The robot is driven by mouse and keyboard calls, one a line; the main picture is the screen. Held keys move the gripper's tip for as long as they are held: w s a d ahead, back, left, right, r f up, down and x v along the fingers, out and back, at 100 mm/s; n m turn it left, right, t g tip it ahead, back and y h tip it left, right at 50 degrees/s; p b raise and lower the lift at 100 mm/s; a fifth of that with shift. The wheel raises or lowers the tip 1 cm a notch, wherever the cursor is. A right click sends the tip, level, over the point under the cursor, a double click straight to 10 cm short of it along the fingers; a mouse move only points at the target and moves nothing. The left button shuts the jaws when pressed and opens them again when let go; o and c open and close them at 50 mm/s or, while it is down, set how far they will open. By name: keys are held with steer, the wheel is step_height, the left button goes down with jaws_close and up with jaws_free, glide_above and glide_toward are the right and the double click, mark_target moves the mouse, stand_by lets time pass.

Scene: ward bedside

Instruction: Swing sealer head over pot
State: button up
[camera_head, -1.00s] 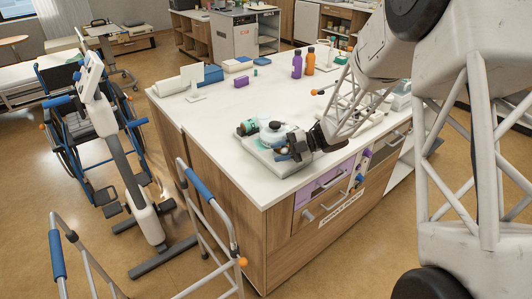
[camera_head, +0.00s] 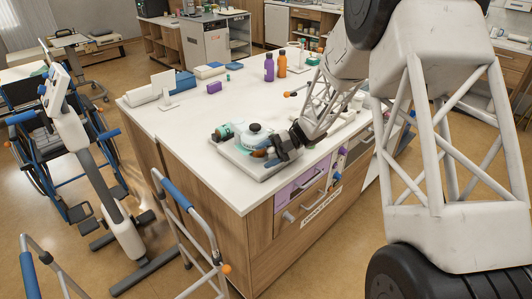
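The sealer (camera_head: 248,172) is a grey base plate at the near edge of the white counter. A rounded pale blue-white part with a dark knob (camera_head: 254,130) stands on it; I cannot tell whether this is the head or the pot. A teal cylinder with a dark end (camera_head: 223,132) lies at the back left of the plate. My dark gripper (camera_head: 274,153) is low at the plate's right side, beside the rounded part. A small orange-brown piece (camera_head: 261,153) shows at its fingertips. The fingers are too small and covered to tell whether they are shut on it.
A purple bottle (camera_head: 268,68) and an orange bottle (camera_head: 282,65) stand farther back on the counter (camera_head: 205,112). Blue and white boxes are at the back left. A walking frame (camera_head: 186,205) and wheelchair (camera_head: 60,160) stand left on the floor. The counter left of the sealer is clear.

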steer(key=shift+w+r, duration=0.15)
steer(key=shift+r, duration=0.15)
steer(key=shift+r, duration=0.65)
steer(key=shift+s+d+r, duration=0.1)
steer(key=shift+s+r, duration=0.1)
steer(key=shift+r, duration=0.4)
steer(key=shift+s+r, duration=0.2)
steer(key=shift+r, duration=0.35)
steer(key=s+d+r, duration=0.1)
steer(key=s+d, duration=0.3)
steer(key=s, duration=1)
steer(key=shift+s, duration=0.35)
steer(key=shift+r, duration=0.1)
